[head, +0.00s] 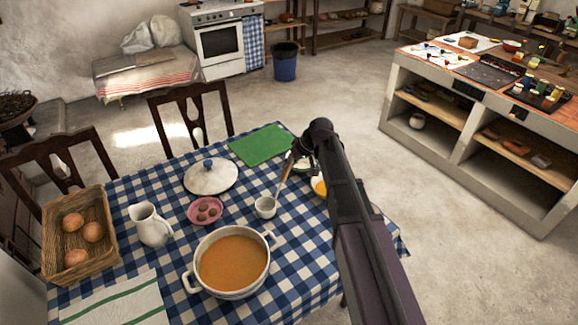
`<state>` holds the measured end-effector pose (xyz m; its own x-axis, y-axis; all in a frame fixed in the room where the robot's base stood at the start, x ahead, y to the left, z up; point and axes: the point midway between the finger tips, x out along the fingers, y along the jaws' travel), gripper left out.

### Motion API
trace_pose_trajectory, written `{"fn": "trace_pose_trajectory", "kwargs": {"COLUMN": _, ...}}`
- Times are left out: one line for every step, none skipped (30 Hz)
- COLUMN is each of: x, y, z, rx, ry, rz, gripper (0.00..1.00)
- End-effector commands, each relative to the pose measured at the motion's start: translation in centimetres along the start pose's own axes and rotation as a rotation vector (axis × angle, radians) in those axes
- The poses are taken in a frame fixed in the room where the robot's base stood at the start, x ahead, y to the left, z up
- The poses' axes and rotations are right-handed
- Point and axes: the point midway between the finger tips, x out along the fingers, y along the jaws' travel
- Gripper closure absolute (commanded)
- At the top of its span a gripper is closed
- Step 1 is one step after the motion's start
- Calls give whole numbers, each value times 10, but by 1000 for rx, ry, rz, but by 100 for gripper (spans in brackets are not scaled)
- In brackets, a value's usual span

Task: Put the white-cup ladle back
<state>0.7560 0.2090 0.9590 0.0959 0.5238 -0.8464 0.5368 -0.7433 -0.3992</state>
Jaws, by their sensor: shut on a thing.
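The white-cup ladle (265,207) has a white cup at its lower end and a brown handle slanting up to the right. My gripper (297,153) is shut on the top of that handle, with the arm reaching in from the lower right. The cup hangs at or just above the checked cloth; I cannot tell whether it touches. The white pot (232,262) of orange soup stands just in front and to the left of the cup. The fingertips are small and partly hidden by the wrist.
The blue-checked table (180,262) also holds a white lid (211,177), a pink dish (205,211), a white jug (150,225), a bread basket (79,235) and a green board (261,145). A yellow-filled bowl (319,187) is partly behind my arm. Chairs stand behind and left.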

Motion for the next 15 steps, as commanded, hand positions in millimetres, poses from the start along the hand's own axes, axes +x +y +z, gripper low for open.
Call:
{"fn": "trace_pose_trajectory", "kwargs": {"x": 0, "y": 0, "z": 0, "rx": 0, "ry": 0, "rz": 0, "gripper": 100}}
{"fn": "trace_pose_trajectory", "kwargs": {"x": 0, "y": 0, "z": 0, "rx": 0, "ry": 0, "rz": 0, "gripper": 100}}
{"fn": "trace_pose_trajectory", "kwargs": {"x": 0, "y": 0, "z": 0, "rx": 0, "ry": 0, "rz": 0, "gripper": 100}}
{"fn": "trace_pose_trajectory", "kwargs": {"x": 0, "y": 0, "z": 0, "rx": 0, "ry": 0, "rz": 0, "gripper": 100}}
{"fn": "trace_pose_trajectory", "kwargs": {"x": 0, "y": 0, "z": 0, "rx": 0, "ry": 0, "rz": 0, "gripper": 100}}
{"fn": "trace_pose_trajectory", "kwargs": {"x": 1, "y": 0, "z": 0, "rx": 0, "ry": 0, "rz": 0, "gripper": 100}}
{"fn": "trace_pose_trajectory", "kwargs": {"x": 1, "y": 1, "z": 0, "rx": 0, "ry": 0, "rz": 0, "gripper": 100}}
{"fn": "trace_pose_trajectory", "kwargs": {"x": 2, "y": 1, "z": 1, "rx": 0, "ry": 0, "rz": 0, "gripper": 100}}
{"fn": "trace_pose_trajectory", "kwargs": {"x": 1, "y": 1, "z": 0, "rx": 0, "ry": 0, "rz": 0, "gripper": 62}}
{"fn": "trace_pose_trajectory", "kwargs": {"x": 1, "y": 0, "z": 0, "rx": 0, "ry": 0, "rz": 0, "gripper": 53}}
{"fn": "trace_pose_trajectory", "kwargs": {"x": 1, "y": 0, "z": 0, "rx": 0, "ry": 0, "rz": 0, "gripper": 44}}
{"fn": "trace_pose_trajectory", "kwargs": {"x": 1, "y": 0, "z": 0, "rx": 0, "ry": 0, "rz": 0, "gripper": 39}}
{"fn": "trace_pose_trajectory", "kwargs": {"x": 1, "y": 0, "z": 0, "rx": 0, "ry": 0, "rz": 0, "gripper": 39}}
{"fn": "trace_pose_trajectory", "kwargs": {"x": 1, "y": 0, "z": 0, "rx": 0, "ry": 0, "rz": 0, "gripper": 39}}
{"fn": "trace_pose_trajectory", "kwargs": {"x": 1, "y": 0, "z": 0, "rx": 0, "ry": 0, "rz": 0, "gripper": 39}}
